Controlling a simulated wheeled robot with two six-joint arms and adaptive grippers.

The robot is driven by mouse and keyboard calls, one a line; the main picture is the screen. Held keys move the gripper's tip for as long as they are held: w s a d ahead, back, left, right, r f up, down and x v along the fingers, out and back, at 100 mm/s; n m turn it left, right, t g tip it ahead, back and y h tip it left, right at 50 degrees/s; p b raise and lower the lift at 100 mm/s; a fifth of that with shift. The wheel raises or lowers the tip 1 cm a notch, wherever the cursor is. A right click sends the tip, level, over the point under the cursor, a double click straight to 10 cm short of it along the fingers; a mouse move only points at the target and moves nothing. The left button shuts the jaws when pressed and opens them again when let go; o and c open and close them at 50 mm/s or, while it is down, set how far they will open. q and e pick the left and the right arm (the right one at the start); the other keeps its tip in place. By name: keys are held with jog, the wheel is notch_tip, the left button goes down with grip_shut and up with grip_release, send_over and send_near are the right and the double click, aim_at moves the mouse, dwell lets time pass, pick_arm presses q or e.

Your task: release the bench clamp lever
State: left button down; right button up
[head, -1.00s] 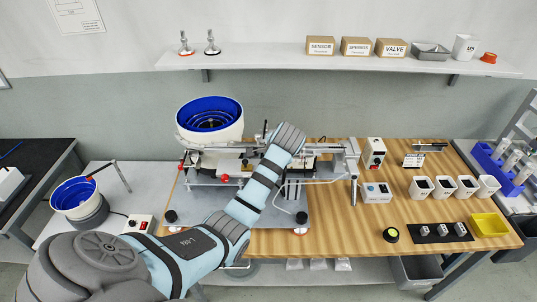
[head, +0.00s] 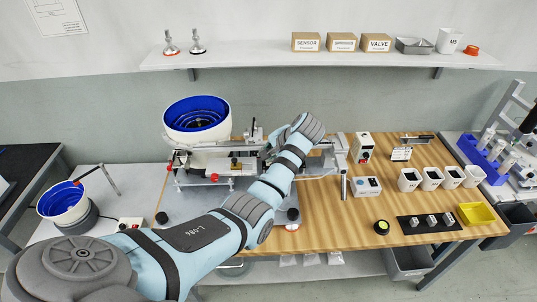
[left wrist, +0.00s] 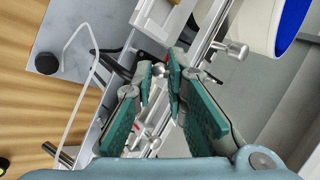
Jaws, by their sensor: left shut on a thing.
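My left gripper (left wrist: 167,78) has green-padded fingers, closed around a small grey metal knob (left wrist: 158,69) in the left wrist view. The knob looks like the end of the clamp lever; the rest of the lever is mostly hidden by the fingers. My right gripper is in neither view.
A bowl feeder (head: 197,122) with a blue inside stands behind the fixture. A silver ball-ended rod (left wrist: 237,50) lies close beside the fingers.

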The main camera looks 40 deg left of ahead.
pick_arm(q)
jog(key=shift+w+r, duration=0.1)
jog(key=c, duration=1.6)
grip_release()
jog(key=v, duration=1.2)
jog(key=shift+d, duration=0.1)
